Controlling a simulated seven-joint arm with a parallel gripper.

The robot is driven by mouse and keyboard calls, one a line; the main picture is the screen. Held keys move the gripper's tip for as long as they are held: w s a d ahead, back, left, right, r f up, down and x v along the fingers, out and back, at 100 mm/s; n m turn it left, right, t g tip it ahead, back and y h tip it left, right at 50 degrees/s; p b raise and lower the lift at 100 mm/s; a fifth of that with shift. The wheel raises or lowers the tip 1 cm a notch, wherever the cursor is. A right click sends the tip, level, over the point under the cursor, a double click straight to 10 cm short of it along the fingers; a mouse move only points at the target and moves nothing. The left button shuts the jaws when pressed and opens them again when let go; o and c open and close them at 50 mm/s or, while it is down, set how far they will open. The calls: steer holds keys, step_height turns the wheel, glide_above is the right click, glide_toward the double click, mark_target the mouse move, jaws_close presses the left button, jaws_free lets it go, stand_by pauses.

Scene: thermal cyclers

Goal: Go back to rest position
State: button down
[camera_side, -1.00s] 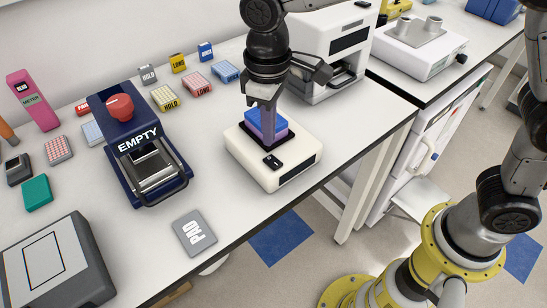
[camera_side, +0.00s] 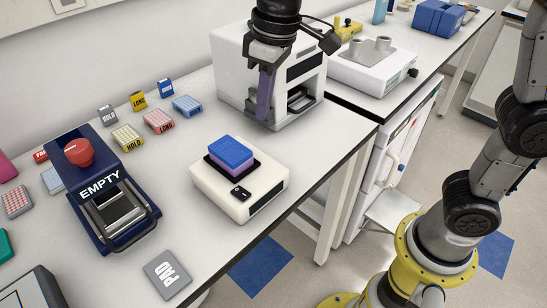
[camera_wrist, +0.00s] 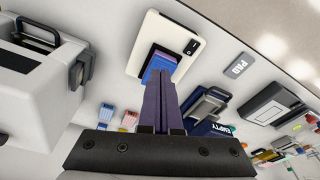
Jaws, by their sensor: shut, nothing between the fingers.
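My gripper (camera_side: 266,94) hangs in the air in front of the white machine with a slot, above and behind the cream device. Its purple fingers are together and empty; the wrist view shows them closed side by side (camera_wrist: 161,92). The cream device (camera_side: 222,201) stands near the bench's front edge and also shows in the wrist view (camera_wrist: 190,24). A blue-topped purple block (camera_side: 230,152) sits on its black plate, apart from my fingers.
The white slotted machine (camera_side: 228,71) stands close behind my gripper. A navy cycler marked EMPTY (camera_side: 85,184) stands left, with a grey PAD (camera_side: 167,275) in front. Several small racks and labelled blocks lie along the back. Bare bench surrounds the cream device.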

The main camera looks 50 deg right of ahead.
steer(key=s+d+r+m+t, duration=0.3)
steer(key=s+d, duration=0.8)
steer(key=d, duration=0.1)
steer(key=s+d+f+m, duration=0.1)
steer(key=s+d+f, duration=0.2)
steer(key=s+f, duration=0.4)
steer(key=shift+s+f+t+h, duration=0.2)
steer(key=shift+s+t+h, duration=0.2)
steer(key=shift+s, duration=0.15)
